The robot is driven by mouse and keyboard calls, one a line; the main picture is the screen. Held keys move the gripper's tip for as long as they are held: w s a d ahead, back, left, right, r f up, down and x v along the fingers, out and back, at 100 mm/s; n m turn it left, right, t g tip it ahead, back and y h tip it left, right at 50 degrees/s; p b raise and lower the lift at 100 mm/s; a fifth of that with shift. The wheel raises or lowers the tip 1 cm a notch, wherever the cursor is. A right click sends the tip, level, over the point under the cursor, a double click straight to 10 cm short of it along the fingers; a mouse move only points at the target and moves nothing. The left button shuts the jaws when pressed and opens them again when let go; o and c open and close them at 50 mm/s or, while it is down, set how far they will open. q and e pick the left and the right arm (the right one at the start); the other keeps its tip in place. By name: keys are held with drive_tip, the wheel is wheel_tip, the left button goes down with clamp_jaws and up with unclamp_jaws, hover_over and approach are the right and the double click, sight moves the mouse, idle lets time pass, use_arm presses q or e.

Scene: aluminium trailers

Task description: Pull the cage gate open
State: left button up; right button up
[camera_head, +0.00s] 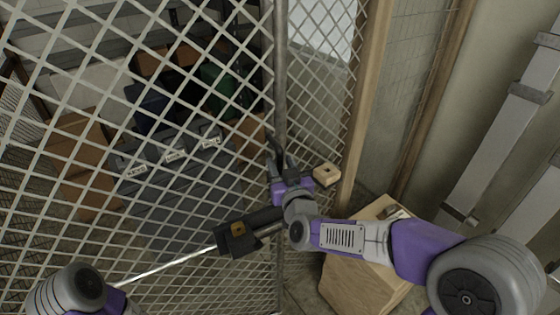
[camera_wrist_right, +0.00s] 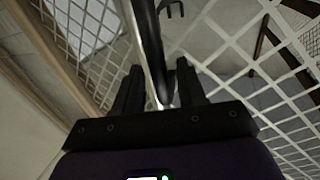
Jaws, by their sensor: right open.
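The cage gate (camera_head: 160,130) is a white diamond mesh panel that fills the left and middle of the head view. It looks closed against a grey upright post (camera_head: 280,70). My right gripper (camera_head: 281,150) is at that post, pointing away from me. In the right wrist view its fingers (camera_wrist_right: 158,85) are open, with a dark upright bar (camera_wrist_right: 150,40), probably the gate handle, running between them. I cannot tell whether they touch it. A black latch box (camera_head: 240,235) with a yellow patch sits below left of the gripper. My left gripper is out of view.
Behind the mesh stand grey bins (camera_head: 175,185) and brown boxes (camera_head: 90,150). A tan box (camera_head: 360,275) stands on the floor right of the gate, under my right arm. A wooden post (camera_head: 365,90) and a wall with metal rails (camera_head: 510,120) bound the right side.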

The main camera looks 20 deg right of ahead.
drive_tip(key=shift+w, duration=0.65)
clamp_jaws()
drive_tip(key=shift+s, duration=0.1)
